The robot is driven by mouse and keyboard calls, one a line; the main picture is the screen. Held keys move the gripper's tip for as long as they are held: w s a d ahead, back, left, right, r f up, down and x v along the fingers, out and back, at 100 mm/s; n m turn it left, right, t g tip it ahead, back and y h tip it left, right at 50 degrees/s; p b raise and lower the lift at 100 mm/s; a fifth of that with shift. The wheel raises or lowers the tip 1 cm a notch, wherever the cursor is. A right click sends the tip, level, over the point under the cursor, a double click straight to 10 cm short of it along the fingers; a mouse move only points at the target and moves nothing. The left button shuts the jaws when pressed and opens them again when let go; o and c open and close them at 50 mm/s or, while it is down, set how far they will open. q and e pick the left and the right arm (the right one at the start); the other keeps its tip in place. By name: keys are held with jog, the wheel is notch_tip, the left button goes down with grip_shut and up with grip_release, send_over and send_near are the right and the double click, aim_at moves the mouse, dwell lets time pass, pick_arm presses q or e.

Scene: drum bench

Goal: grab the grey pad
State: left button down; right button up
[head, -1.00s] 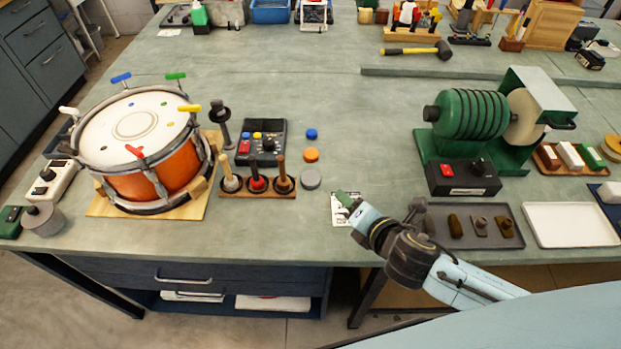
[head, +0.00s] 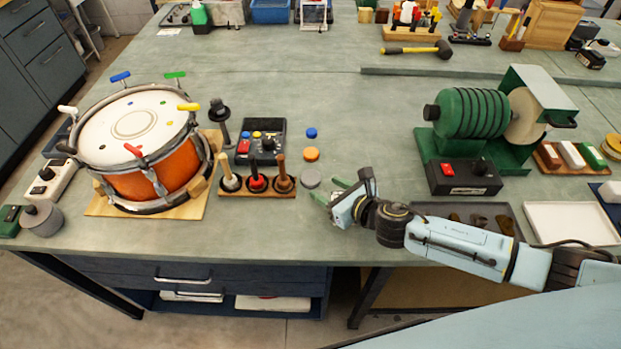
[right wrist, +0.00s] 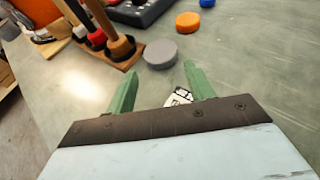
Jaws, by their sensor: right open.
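The grey pad (head: 310,178) is a small round disc lying flat on the bench, below the orange pad (head: 311,154) and the blue pad (head: 312,133). It also shows in the right wrist view (right wrist: 160,53), just beyond the fingertips. My right gripper (head: 331,189) is open with green fingers, a little below and to the right of the grey pad, apart from it. My left gripper is not in view.
A wooden rack (head: 257,193) with several handled tools stands just left of the grey pad. A control box (head: 262,140) sits behind it. The orange drum (head: 150,170) is farther left. A grey tray (head: 430,209) lies partly behind my right arm. Bench behind the pads is clear.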

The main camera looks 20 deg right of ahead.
aim_at(315, 181)
jog(key=x, duration=0.5)
jog(key=shift+w+r, duration=0.2)
jog(key=c, duration=0.7)
